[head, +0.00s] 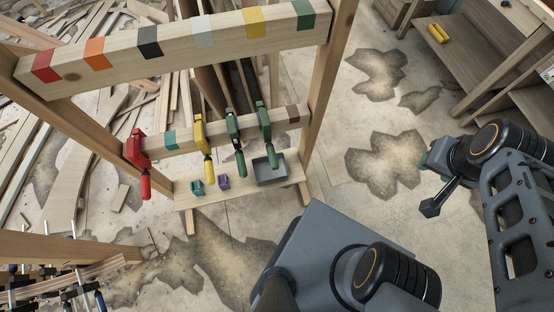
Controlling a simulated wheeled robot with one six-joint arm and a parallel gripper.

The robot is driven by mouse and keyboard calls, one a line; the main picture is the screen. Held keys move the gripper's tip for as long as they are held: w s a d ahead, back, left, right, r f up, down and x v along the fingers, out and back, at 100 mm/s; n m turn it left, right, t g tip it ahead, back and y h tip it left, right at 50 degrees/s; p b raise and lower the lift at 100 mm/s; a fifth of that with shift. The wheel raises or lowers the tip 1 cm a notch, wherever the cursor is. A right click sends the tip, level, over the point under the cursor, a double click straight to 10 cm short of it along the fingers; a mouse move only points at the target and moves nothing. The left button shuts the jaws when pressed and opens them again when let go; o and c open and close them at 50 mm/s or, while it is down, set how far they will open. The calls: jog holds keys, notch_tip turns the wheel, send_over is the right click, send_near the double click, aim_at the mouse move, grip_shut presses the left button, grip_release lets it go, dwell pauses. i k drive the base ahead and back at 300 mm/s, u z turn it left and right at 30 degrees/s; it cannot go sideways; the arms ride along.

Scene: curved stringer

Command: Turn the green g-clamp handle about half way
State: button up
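A green g-clamp (265,120) hangs on the lower wooden rail, the rightmost of the row of clamps. Its green handle (269,146) points down below the rail, above a grey tray. To its left hangs a clamp with a dark frame and green handle (240,164). My gripper (430,208) seems to be the dark end piece at the right, over the floor, well apart from the clamps. Its fingers are too small and dark to tell whether they are open or shut.
A yellow clamp (198,133) and a red clamp (136,148) hang further left. A grey tray (270,170), a teal block (197,188) and a purple block (223,182) sit on the low shelf. The upper rail (180,46) has coloured bands. Floor between rack and arm is clear.

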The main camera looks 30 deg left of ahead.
aim_at(272, 157)
jog(key=z, duration=0.05)
jog(key=k, duration=1.05)
jog(key=u, duration=1.7)
jog(key=i, duration=0.5)
jog(key=u, duration=0.1)
